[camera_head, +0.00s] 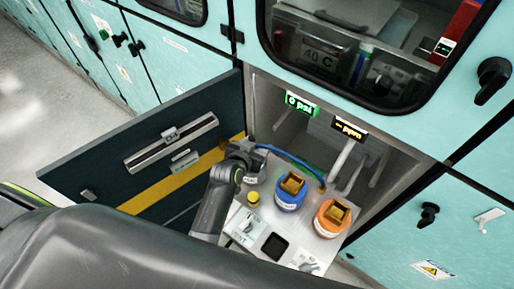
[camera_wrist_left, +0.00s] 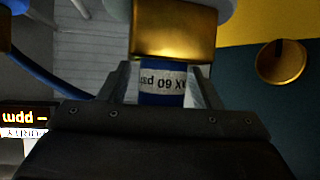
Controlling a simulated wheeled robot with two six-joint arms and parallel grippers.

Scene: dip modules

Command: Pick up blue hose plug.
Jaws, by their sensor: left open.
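The blue hose plug (camera_wrist_left: 160,84) shows in the left wrist view as a blue body with a white "60 psi" label, beside a brass block (camera_wrist_left: 172,30). My left gripper (camera_wrist_left: 160,92) is open, with one finger on each side of the labelled body; I cannot tell whether they touch it. In the head view the left gripper (camera_head: 246,152) is over the back left of the grey panel and hides most of the plug. A blue hose (camera_head: 290,158) arcs from there to the panel's right side. My right gripper is not in view.
The grey panel (camera_head: 243,214) carries a blue-ringed fitting (camera_head: 290,194), an orange-ringed fitting (camera_head: 331,219) and a small yellow knob (camera_head: 253,198). An open dark door (camera_head: 105,172) stands at left. Lit displays reading psi (camera_head: 301,103) and ppm (camera_head: 350,130) hang behind.

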